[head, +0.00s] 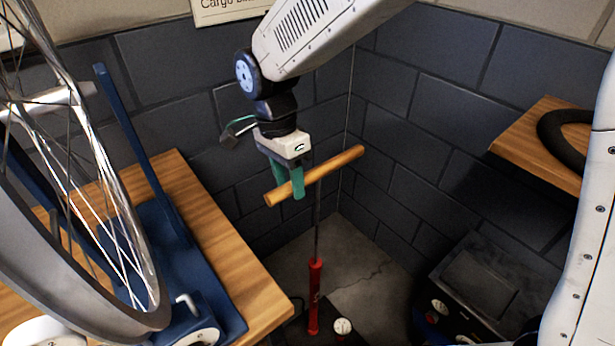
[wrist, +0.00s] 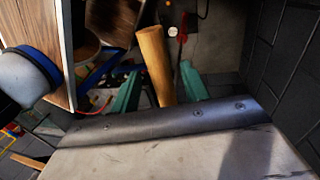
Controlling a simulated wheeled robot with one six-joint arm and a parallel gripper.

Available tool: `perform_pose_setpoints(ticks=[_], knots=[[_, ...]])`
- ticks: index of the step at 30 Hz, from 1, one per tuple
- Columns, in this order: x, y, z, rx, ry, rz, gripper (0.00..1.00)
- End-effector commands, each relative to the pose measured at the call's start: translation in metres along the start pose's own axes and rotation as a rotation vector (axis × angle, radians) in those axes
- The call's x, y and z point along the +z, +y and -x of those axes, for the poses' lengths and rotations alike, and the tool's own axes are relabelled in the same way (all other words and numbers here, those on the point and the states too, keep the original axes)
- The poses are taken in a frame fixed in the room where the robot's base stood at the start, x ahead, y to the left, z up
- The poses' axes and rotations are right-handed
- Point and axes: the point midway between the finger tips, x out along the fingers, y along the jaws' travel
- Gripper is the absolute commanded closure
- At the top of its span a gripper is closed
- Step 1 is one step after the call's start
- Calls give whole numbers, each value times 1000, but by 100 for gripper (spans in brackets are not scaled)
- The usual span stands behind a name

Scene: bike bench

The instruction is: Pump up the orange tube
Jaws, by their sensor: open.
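A floor pump with a red barrel (head: 315,297) stands upright on the floor in the corner. Its thin shaft shows well above the barrel, so the wooden handle (head: 335,167) is raised. My gripper (head: 288,186) is at the left half of the handle, its teal fingers pointing down. In the wrist view the handle (wrist: 154,62) lies between the two spread fingers, with gaps on both sides. The gripper is open and does not hold it. A round white gauge (head: 342,326) is at the pump's foot. I cannot make out an orange tube.
A wooden bench (head: 250,285) on the left carries a blue stand (head: 205,270) and a spoked wheel (head: 35,245). A wooden shelf (head: 540,140) with a black ring (head: 560,140) is at right. A dark box (head: 480,280) stands below it. Dark block walls close the corner.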

Motion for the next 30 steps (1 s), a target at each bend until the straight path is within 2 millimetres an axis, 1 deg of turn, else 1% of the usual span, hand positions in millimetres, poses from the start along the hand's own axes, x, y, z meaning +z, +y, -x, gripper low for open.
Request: perform_pose_setpoints(ticks=[4,9,12,15,19,26,29,30], knots=[[1,0,13,-2,0,1,55],[0,-1,44,-5,1,1,55],[0,0,59,-4,1,0,55],[-1,0,71,-2,1,-2,55],[-2,1,79,-1,1,-3,55],[-2,1,79,-1,1,-3,55],[-2,2,83,-9,1,-3,80],[-2,4,89,-21,0,-3,91]])
